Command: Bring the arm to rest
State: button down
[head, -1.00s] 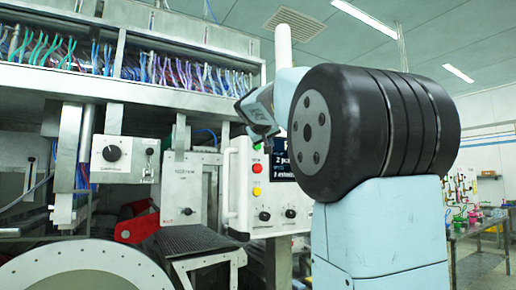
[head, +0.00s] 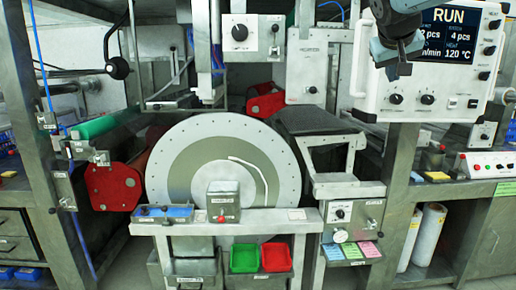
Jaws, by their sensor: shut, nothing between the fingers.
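My gripper (head: 400,66) hangs at the top right of the head view, in front of the left part of the white control panel (head: 418,105). It points down and its fingers are shut with nothing between them. Part of my pale blue and dark wrist shows above it, cut by the top edge. The panel's screen (head: 447,34) reads RUN. The large pale dosing drum (head: 285,165) stands upright in the middle, apart from my gripper and lower to the left.
A metal bench (head: 290,227) with a blue tray (head: 163,212) and a grey box (head: 223,200) runs in front of the drum. A green bin (head: 244,258) and a red bin (head: 277,257) hang below. Steel posts frame both sides. A dark conveyor (head: 305,121) lies behind the drum.

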jog(key=s+a+f+g+y, duration=0.1)
jog(key=s+a+f, duration=0.3)
jog(key=s+f, duration=0.6)
jog(key=s+a+f+n+g+y, duration=0.1)
jog(key=s+a+f+y, duration=0.3)
jog(key=s+f, duration=0.5)
notch_tip(320, 180, down, 5)
jog(key=shift+s+a+f+g+y, duration=0.1)
jog(key=shift+s+a+g+y, duration=0.25)
jog(key=shift+g, duration=0.25)
jog(key=c, duration=1.8)
grip_release()
dwell(0.5)
